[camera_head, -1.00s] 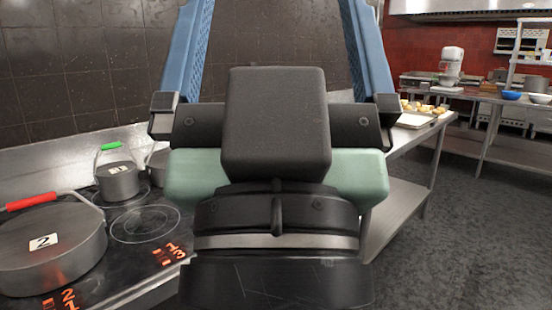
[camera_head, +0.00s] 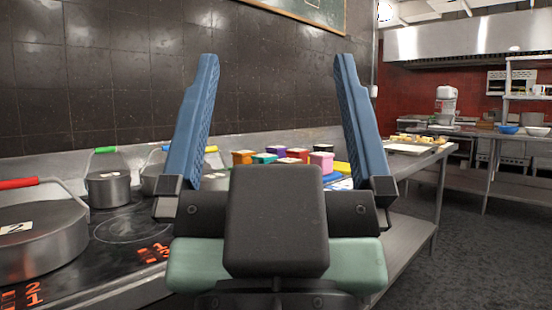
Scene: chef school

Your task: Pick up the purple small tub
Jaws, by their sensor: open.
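A group of small coloured tubs stands on the counter beyond my gripper (camera_head: 276,60), showing between its two blue fingers. The purple small tub (camera_head: 277,150) appears at the back of the group, partly hidden behind the teal tub (camera_head: 264,158). An orange tub (camera_head: 242,157) is to its left, a red one (camera_head: 298,154) to its right, and a pink tub (camera_head: 321,162) and a dark tub (camera_head: 323,148) further right. My gripper is open and empty, its fingers pointing up and well short of the tubs. Its body hides the counter in front of them.
A stove with lidded pots, one red-handled (camera_head: 40,235) and one green-handled (camera_head: 108,187), is at the left. A dark tiled wall (camera_head: 130,90) rises behind the counter. A tray of food (camera_head: 415,143) is further right. Open floor (camera_head: 480,240) lies at the right.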

